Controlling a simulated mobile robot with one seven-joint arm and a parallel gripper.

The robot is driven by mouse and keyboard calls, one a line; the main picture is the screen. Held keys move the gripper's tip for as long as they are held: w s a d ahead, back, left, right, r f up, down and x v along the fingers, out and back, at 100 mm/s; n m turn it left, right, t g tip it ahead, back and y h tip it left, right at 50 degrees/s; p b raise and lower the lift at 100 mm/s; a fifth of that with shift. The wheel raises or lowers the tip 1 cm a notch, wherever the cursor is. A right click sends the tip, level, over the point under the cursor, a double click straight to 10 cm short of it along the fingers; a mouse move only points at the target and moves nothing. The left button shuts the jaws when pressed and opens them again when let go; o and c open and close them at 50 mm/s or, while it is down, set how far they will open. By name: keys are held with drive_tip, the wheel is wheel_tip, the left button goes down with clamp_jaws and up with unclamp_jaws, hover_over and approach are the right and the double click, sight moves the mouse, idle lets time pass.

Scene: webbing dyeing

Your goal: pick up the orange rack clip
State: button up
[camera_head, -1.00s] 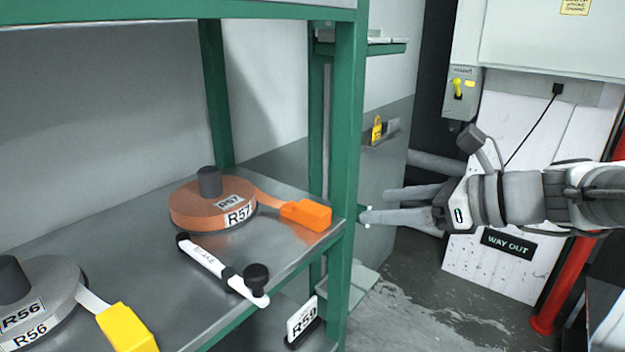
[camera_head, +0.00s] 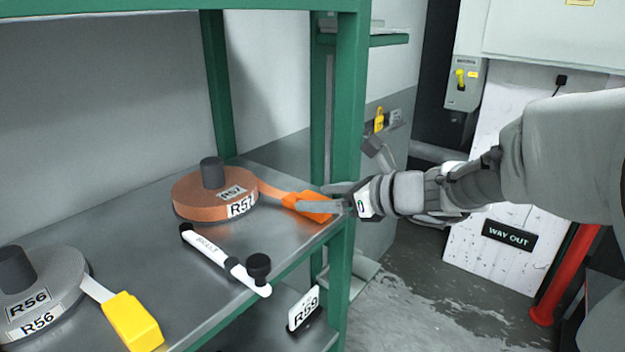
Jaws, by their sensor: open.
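The orange rack clip (camera_head: 309,206) lies on the grey metal shelf (camera_head: 150,236) near its right front corner. It sits on the end of an orange webbing tail that runs from the roll marked R57 (camera_head: 205,194). My gripper (camera_head: 318,198) reaches in from the right, past the green post. Its fingers are open, pointing left, and overlap the clip in the picture, hiding part of it. I cannot tell whether they touch the clip or are above it.
A green rack post (camera_head: 346,150) stands close beside my gripper. A white brake bar (camera_head: 222,262) with black knobs lies in front of the R57 roll. A grey roll marked R56 (camera_head: 48,298) with a yellow clip (camera_head: 132,322) is at the lower left. A green beam (camera_head: 180,8) crosses above.

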sight(312, 197)
drive_tip(key=x, duration=0.3)
drive_tip(key=shift+w+a+f, duration=0.1)
drive_tip(key=shift+c, duration=0.3)
clamp_jaws()
